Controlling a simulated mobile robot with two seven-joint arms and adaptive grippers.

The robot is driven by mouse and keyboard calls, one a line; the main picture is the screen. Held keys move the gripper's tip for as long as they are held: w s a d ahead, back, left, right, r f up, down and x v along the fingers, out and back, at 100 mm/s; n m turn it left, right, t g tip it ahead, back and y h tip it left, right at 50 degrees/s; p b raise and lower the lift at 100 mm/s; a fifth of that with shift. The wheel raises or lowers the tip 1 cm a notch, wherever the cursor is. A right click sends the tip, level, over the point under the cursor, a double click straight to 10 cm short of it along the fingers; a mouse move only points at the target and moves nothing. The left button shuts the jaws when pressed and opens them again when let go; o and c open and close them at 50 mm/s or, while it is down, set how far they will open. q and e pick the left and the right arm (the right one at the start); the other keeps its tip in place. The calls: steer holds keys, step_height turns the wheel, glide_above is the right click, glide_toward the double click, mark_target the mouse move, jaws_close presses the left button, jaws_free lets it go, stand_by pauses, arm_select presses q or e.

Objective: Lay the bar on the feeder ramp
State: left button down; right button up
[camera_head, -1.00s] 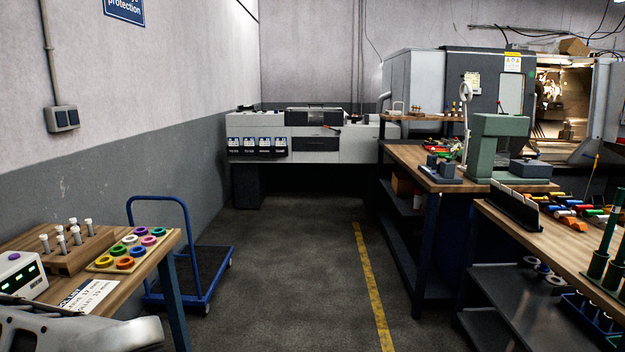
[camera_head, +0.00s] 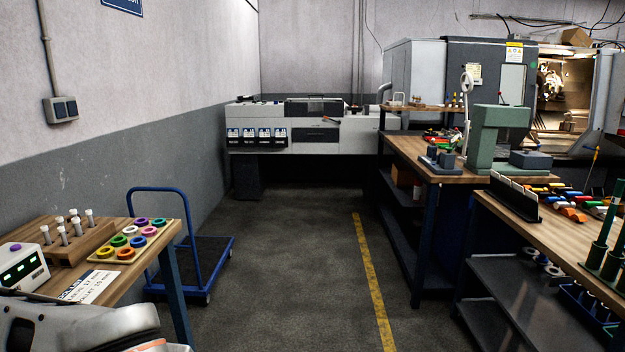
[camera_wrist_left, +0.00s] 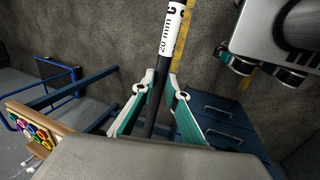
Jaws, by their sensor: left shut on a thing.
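The bar (camera_wrist_left: 165,55) is a dark rod with a white label reading "20 mm". In the left wrist view my left gripper (camera_wrist_left: 161,92) is shut on it, with teal-lined fingers on either side. The bar sticks out past the fingertips to the top edge of that view, where its far end is cut off. In the head view only part of my left arm shows at the bottom left; the gripper and bar are out of that view. A long light grey machine (camera_head: 353,136) stands at the back wall; I cannot make out a ramp surface on it.
At the left a wooden table (camera_head: 150,262) holds pegs and coloured rings. A blue trolley (camera_head: 222,252) stands behind it. Workbenches (camera_head: 408,152) line the right, with a green press (camera_head: 497,135). Open floor (camera_head: 300,260) with a yellow line (camera_head: 370,270) lies between.

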arm_select(q)
steer(key=m, duration=0.1)
steer(key=w+a+m, duration=0.1)
steer(key=m+h, duration=0.1)
steer(key=m, duration=0.1)
steer(key=shift+w+a+f, duration=0.35)
steer(key=shift+a+f, duration=0.05)
steer(key=w+a+m+g+h, duration=0.2)
steer(key=w+a+m, duration=0.3)
steer(key=m, duration=0.8)
steer(key=shift+w+f+g, duration=0.35)
steer(key=shift+w+g, duration=0.1)
steer(key=shift+g, duration=0.25)
